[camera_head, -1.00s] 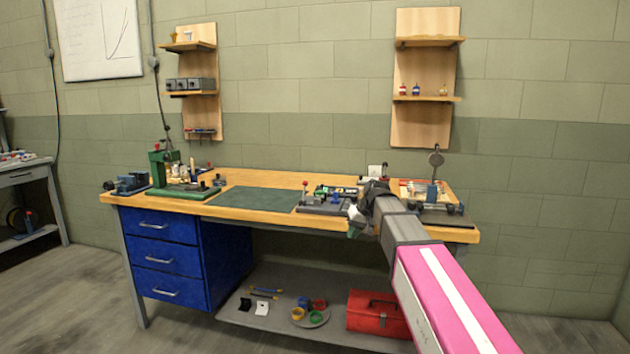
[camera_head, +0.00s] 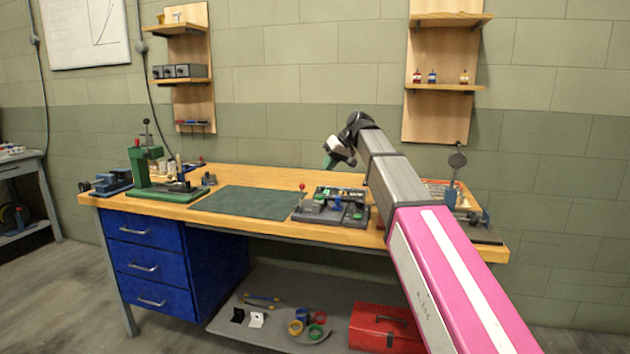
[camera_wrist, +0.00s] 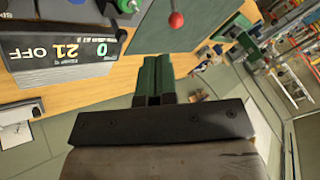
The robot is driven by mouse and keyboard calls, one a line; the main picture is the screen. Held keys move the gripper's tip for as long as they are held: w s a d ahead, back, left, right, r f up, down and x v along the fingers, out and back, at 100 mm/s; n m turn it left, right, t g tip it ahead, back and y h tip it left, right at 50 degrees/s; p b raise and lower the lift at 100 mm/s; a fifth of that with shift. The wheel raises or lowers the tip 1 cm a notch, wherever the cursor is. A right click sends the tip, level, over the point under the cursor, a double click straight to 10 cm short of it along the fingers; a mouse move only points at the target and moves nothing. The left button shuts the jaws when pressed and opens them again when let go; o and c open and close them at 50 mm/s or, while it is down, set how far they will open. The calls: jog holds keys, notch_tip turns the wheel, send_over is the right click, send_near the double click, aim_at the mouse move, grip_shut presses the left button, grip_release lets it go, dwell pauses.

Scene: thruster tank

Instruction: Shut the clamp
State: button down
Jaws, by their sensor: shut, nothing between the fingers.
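A dark grey fixture (camera_head: 330,212) with green and blue parts stands on the bench, right of the green mat. A red ball knob (camera_head: 302,187) on a thin upright lever rises at its left end; it looks like the clamp's handle. The knob also shows at the top of the wrist view (camera_wrist: 176,20), beyond the fingertips. My gripper (camera_head: 329,162) is above the fixture, to the right of and higher than the knob. Its green fingers are together and empty in the wrist view (camera_wrist: 153,66), apart from the knob. The clamp's jaw cannot be made out.
The green mat (camera_head: 245,202) lies left of the fixture. A green press (camera_head: 150,170) stands further left. A grey device with a lit display (camera_wrist: 65,60) is at the wrist view's left. Another stand (camera_head: 455,185) is behind my arm at right.

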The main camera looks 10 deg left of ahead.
aim_at(301, 194)
jog(key=shift+w+r, duration=0.15)
jog(key=shift+w, duration=0.15)
jog(key=x, duration=1)
dwell(0.4)
jog(key=shift+s+a+r+t, duration=0.1)
jog(key=shift+s+r+t, duration=0.05)
jog(key=shift+s+t, duration=0.15)
